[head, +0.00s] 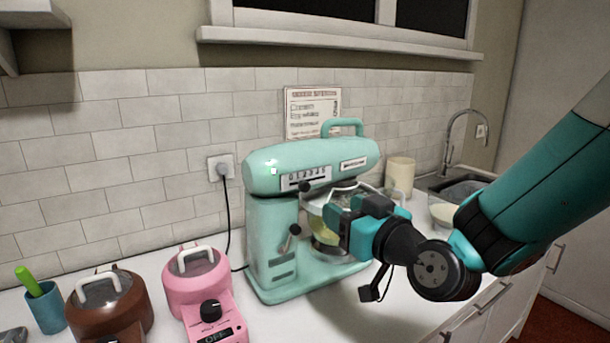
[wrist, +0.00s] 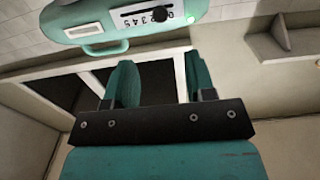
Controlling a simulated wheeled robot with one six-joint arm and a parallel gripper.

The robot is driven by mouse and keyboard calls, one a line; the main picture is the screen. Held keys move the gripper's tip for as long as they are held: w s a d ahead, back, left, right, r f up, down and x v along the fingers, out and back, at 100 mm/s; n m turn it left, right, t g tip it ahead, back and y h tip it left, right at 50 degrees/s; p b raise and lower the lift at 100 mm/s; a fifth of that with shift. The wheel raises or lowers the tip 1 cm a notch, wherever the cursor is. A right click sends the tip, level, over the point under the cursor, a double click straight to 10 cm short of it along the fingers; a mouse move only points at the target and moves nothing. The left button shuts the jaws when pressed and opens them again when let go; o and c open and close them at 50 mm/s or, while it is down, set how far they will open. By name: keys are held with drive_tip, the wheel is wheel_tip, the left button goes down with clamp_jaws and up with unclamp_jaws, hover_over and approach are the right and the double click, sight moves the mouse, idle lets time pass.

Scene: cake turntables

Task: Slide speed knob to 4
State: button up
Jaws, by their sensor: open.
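The mint-green stand mixer (head: 318,215) stands on the counter. Its head carries a white numbered speed plate (head: 303,178) with a dark slot. The black round speed knob (head: 305,187) sits about mid-plate; which number it marks is too small to read surely. In the wrist view the knob (wrist: 160,14) also shows at the top, on the plate (wrist: 138,18). My gripper (head: 338,217) is in front of the mixer, just right of and below the knob in the head view. Its two fingers (wrist: 161,75) are apart with nothing between them, not touching the knob.
A glass bowl (head: 325,235) sits under the mixer head, partly hidden by my gripper. A pink pot (head: 200,285) and a brown pot (head: 110,310) stand left. The counter front right is clear.

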sight(307, 188)
drive_tip(key=p+x, duration=0.6)
drive_tip(key=x, duration=0.6)
drive_tip(key=shift+s+r, duration=0.1)
drive_tip(key=shift+r, duration=0.05)
drive_tip(key=shift+w+a+p, duration=0.3)
drive_tip(key=shift+w+p, duration=0.1)
drive_tip(key=shift+w, duration=0.05)
clamp_jaws()
drive_tip(key=shift+f, duration=0.2)
